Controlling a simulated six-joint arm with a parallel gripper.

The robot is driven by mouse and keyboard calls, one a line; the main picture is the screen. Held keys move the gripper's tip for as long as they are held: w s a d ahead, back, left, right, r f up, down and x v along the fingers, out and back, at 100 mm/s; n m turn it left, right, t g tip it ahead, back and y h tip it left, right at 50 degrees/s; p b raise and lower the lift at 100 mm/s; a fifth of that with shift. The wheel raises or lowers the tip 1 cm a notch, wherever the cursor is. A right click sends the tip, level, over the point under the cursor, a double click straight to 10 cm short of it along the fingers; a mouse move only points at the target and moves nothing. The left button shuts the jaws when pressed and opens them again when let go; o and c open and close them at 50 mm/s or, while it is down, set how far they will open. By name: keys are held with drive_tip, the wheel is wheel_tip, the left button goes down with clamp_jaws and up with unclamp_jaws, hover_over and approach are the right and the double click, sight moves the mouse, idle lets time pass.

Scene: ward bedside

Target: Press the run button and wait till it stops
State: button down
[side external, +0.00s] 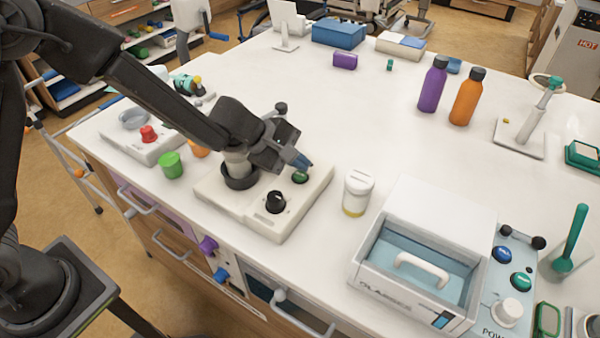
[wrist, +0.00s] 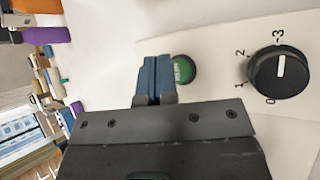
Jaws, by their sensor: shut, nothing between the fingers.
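A cream device (side external: 262,222) on the white bench carries a green button (side external: 300,178), a black dial (side external: 276,202) and a dark round holder (side external: 240,180). In the wrist view the green button (wrist: 184,70) bears small white lettering too blurred to read. The dial (wrist: 279,73) has its white mark pointing near 3. My gripper (side external: 304,164) is shut and empty, its blue fingertips at the button.
A white-lidded jar (side external: 357,192) stands right of the device, before a large lidded machine (side external: 420,250). Left are a green cup (side external: 171,165) and another device with a red knob (side external: 149,134). Purple (side external: 432,85) and orange (side external: 467,97) bottles stand farther back. The bench middle is clear.

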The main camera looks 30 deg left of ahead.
drive_tip(key=shift+f, duration=0.35)
